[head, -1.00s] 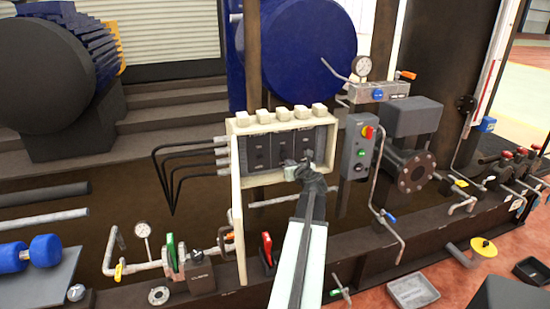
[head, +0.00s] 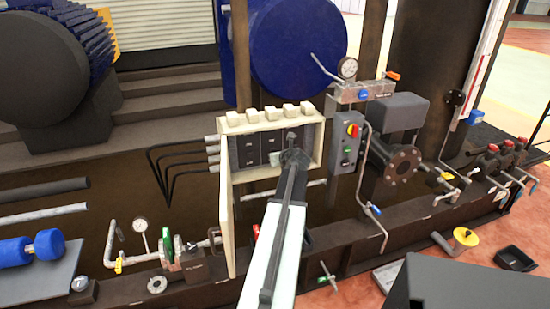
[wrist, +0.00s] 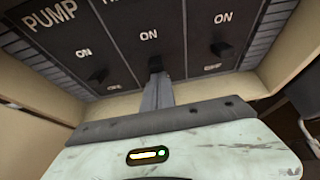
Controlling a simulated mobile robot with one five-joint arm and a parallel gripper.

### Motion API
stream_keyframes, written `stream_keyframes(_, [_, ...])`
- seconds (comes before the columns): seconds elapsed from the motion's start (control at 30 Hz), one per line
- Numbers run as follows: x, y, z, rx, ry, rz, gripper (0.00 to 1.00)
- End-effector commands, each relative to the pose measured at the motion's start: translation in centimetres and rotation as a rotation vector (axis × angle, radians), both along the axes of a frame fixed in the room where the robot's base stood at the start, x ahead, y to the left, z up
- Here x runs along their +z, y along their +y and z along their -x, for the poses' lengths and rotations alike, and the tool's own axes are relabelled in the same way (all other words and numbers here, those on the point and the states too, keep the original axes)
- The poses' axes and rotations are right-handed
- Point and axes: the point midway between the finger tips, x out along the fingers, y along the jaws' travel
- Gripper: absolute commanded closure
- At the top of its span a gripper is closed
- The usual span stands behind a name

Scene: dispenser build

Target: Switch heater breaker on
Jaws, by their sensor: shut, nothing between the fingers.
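The open breaker box (head: 228,122) has a dark panel of breakers, seen close in the wrist view (wrist: 185,25). The left breaker is marked PUMP (wrist: 50,14). The middle breaker's label is cut off by the frame top, so I cannot read it as heater. Its black lever (wrist: 155,63) lies below its ON mark. A third lever (wrist: 222,50) is to the right, just above its OFF mark. My gripper (wrist: 157,84) is shut and empty, its tips just below the middle lever; contact is unclear. In the head view my gripper (head: 292,157) hides part of the panel.
The box door (head: 226,220) hangs open at the left. A control box with a red and yellow knob (head: 347,145) stands right of the breaker box. Pipes, a flanged pump (head: 400,165) and a gauge (head: 348,68) are farther right. The box's side walls border the panel closely.

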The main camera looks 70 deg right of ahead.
Motion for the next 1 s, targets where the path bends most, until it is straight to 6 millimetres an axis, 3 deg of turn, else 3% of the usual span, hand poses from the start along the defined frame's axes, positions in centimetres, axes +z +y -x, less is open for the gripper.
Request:
stream_keyframes(0.43, [0.1,-0.2,0.0,-0.009,-0.012,0.01,1.0])
stream_keyframes(0.77, [-4.9,1.3,0.4,0.003,-0.002,-0.002,1.0])
stream_keyframes(0.8, [-2.9,1.8,0.9,0.001,-0.002,-0.002,1.0])
stream_keyframes(1.0, [0.2,4.3,2.7,0.0,-0.001,-0.002,1.0])
